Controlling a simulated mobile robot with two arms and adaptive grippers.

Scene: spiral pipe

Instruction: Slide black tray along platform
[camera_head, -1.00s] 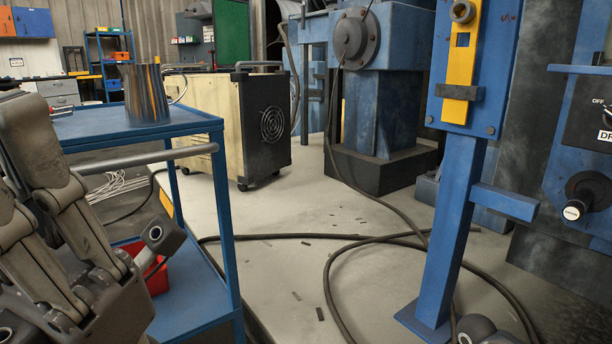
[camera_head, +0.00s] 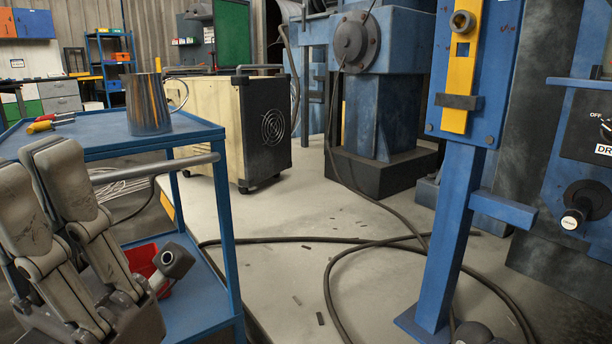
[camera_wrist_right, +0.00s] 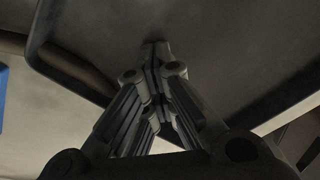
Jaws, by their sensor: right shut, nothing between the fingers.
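In the right wrist view, a broad dark panel (camera_wrist_right: 225,50) with a rounded, rimmed corner fills much of the picture. It may be the black tray; its full outline is cut off. My right gripper (camera_wrist_right: 156,50) points at this panel, its fingers drawn together and empty. I cannot tell whether the fingertips touch it. No black tray is clear in the head view. My left gripper (camera_head: 110,205) is low at the left beside the blue cart, its fingers spread apart and nothing between them.
The blue cart (camera_head: 206,129) carries a metal mug (camera_head: 147,104) and red and yellow tools (camera_head: 50,122). A red bin (camera_head: 143,262) is on its lower shelf.

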